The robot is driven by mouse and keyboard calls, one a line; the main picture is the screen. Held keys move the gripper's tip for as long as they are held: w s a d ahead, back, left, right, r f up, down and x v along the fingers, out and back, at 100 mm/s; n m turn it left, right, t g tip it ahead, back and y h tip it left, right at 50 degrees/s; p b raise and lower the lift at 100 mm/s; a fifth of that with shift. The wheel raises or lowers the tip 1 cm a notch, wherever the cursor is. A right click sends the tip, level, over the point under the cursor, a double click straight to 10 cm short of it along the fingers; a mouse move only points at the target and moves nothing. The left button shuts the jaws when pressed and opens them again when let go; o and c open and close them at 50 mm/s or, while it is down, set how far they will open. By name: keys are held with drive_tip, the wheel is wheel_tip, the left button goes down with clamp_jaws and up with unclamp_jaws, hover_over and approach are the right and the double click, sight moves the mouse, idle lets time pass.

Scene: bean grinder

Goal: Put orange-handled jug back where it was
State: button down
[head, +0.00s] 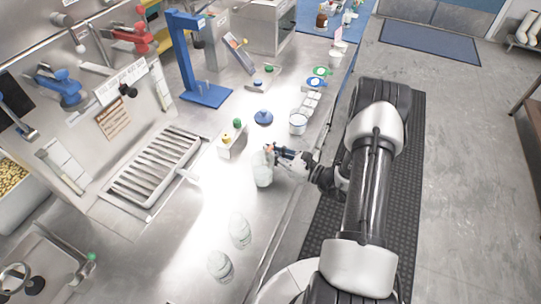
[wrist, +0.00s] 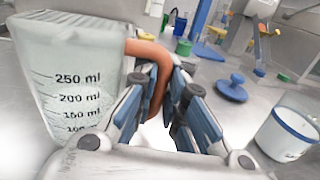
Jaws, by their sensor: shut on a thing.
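The orange-handled jug (head: 262,174) is clear, with black millilitre marks, and is upright or nearly so over the steel counter. I cannot tell whether its base touches the counter. My gripper (head: 277,152) reaches it from the right and is shut on its handle. In the wrist view the jug (wrist: 72,75) fills the left side, and its orange handle (wrist: 152,52) runs down between the fingers of my gripper (wrist: 168,82). The lower part of the handle is hidden by the fingers.
Two clear vessels (head: 240,231) (head: 220,265) stand nearer on the counter. A white box with small bottles (head: 231,145), a blue knobbed disc (head: 263,118) and a blue-rimmed white cup (head: 298,124) are close by. A blue stand (head: 208,95) is farther back. Counter left of the jug is clear.

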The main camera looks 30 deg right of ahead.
drive_tip(key=shift+f, duration=0.6)
drive_tip(key=shift+f, duration=0.15)
drive_tip(key=c, duration=1.7)
unclamp_jaws()
drive_tip(key=shift+o, duration=0.2)
